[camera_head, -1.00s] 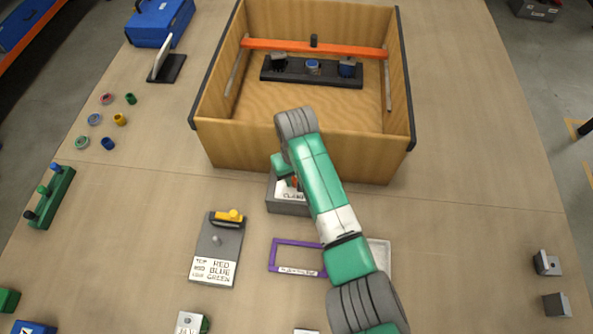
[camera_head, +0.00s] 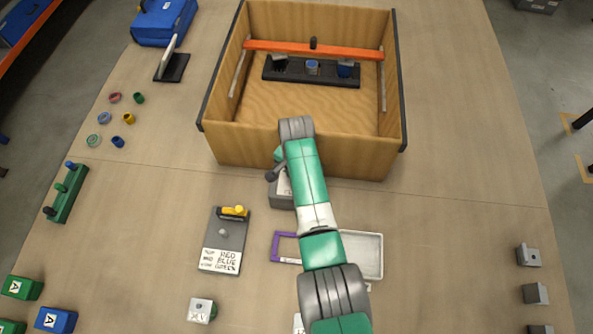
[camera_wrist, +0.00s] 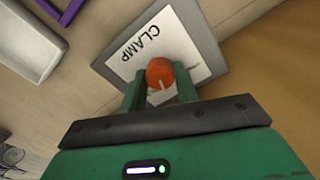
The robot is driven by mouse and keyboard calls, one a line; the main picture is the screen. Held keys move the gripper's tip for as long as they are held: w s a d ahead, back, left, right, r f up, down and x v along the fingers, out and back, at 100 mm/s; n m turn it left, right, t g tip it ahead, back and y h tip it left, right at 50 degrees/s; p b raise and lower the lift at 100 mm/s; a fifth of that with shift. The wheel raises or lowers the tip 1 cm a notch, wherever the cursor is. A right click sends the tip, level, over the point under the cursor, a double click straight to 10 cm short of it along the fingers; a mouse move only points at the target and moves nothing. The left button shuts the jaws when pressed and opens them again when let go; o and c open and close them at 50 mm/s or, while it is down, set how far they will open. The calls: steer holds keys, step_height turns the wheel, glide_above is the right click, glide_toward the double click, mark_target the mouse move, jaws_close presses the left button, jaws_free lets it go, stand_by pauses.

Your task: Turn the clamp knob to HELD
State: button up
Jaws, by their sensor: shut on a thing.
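The clamp box (camera_head: 284,202) is a grey block in front of the wooden crate, mostly hidden behind my arm in the head view. In the wrist view its top plate (camera_wrist: 112,68) is marked "CLAMP". The orange clamp knob (camera_wrist: 160,71) with a white pointer line sits on that plate. My gripper (camera_wrist: 160,88) is shut on the knob, one green finger on each side. No HELD mark can be read. The knob itself is hidden in the head view.
The wooden crate (camera_head: 240,151) stands just behind the clamp box. The purple frame (camera_head: 284,234) and a white tray (camera_head: 372,256) lie in front, partly under my arm. A grey board with a yellow handle (camera_head: 226,240) lies to the left. The table on the right is largely clear.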

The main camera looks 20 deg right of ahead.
steer(key=m, duration=0.5)
steer(key=shift+p, duration=0.35)
steer(key=shift+m, duration=0.3)
steer(key=o, duration=1)
step_height(320, 180, up, 8)
steer(key=shift+p, duration=1.15)
